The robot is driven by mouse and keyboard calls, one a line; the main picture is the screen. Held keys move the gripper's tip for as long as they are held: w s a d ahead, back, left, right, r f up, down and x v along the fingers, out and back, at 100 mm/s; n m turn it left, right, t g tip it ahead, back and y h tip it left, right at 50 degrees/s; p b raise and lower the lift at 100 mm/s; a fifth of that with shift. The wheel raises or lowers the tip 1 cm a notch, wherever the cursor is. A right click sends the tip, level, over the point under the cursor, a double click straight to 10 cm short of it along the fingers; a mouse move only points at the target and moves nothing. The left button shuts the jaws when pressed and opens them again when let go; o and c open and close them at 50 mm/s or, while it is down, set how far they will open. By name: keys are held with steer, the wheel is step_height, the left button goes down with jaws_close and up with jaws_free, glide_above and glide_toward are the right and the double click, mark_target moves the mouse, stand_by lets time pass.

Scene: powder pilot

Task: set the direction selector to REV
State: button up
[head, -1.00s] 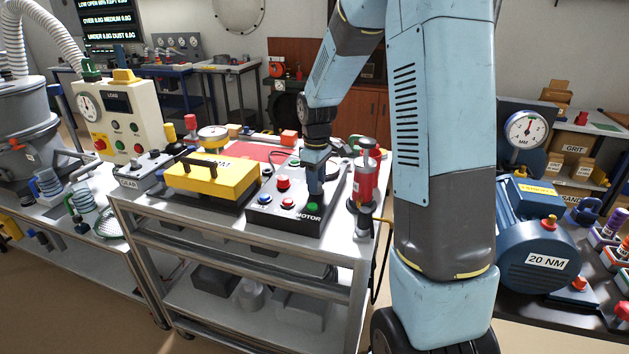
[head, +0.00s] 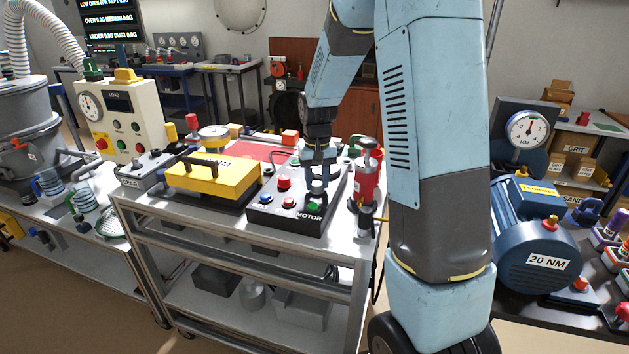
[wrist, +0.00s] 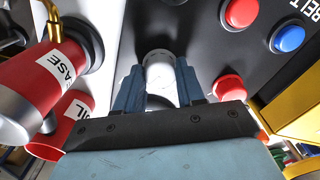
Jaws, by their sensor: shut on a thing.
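My gripper (head: 318,176) points down over the right end of the black control box (head: 275,216) marked MOTOR. In the wrist view its two blue-grey fingers (wrist: 159,88) flank a pale round knob (wrist: 160,66) and are shut on it. I cannot read any REV marking, and the fingers hide part of the knob. The box also carries a large red button (head: 284,183), a smaller red button (head: 289,202) and a blue button (head: 265,198).
A red grease gun (head: 367,178) stands close on the right of the box. A yellow case (head: 212,178) with a black handle lies to the left. A blue motor (head: 540,235) marked 20 NM sits beyond my arm. The cart's front edge (head: 240,238) is clear.

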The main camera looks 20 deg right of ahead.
mark_target(317, 183)
steer(key=shift+m, duration=0.8)
steer(key=o, duration=1)
step_height(317, 183, up, 14)
steer(key=shift+f, duration=0.15)
stand_by(0.4)
